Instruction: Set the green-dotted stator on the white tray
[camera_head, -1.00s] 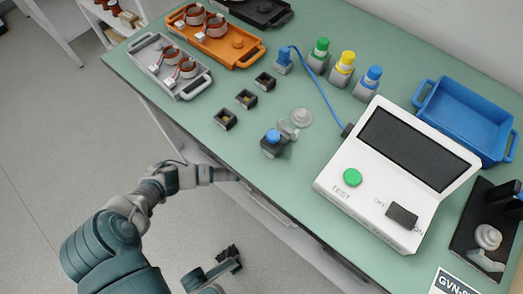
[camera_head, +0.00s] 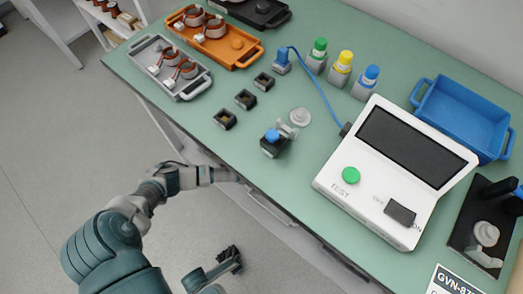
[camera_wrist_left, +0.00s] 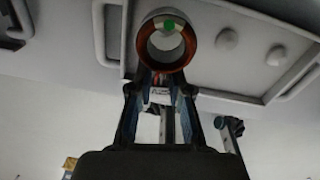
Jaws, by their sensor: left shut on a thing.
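In the left wrist view, the green-dotted stator (camera_wrist_left: 186,42), a grey ring with copper winding and a green dot at its top, is at the tips of my left gripper (camera_wrist_left: 160,85). The fingers are shut on it near its white connector. Behind it is a pale tray (camera_wrist_left: 118,42), which I take as the white tray, with side handles and two round knobs. I cannot tell whether stator and tray touch. In the head view, my left arm reaches the table's front edge and its gripper is hidden there.
On the green table (camera_head: 300,180) stand a grey tray (camera_head: 192,90) and an orange tray (camera_head: 250,58), both with stators. A white tester (camera_head: 350,200), a blue bin (camera_head: 462,115) and small black blocks (camera_head: 245,99) are also there. Part of a dark handle (camera_wrist_left: 15,25) shows in the wrist view.

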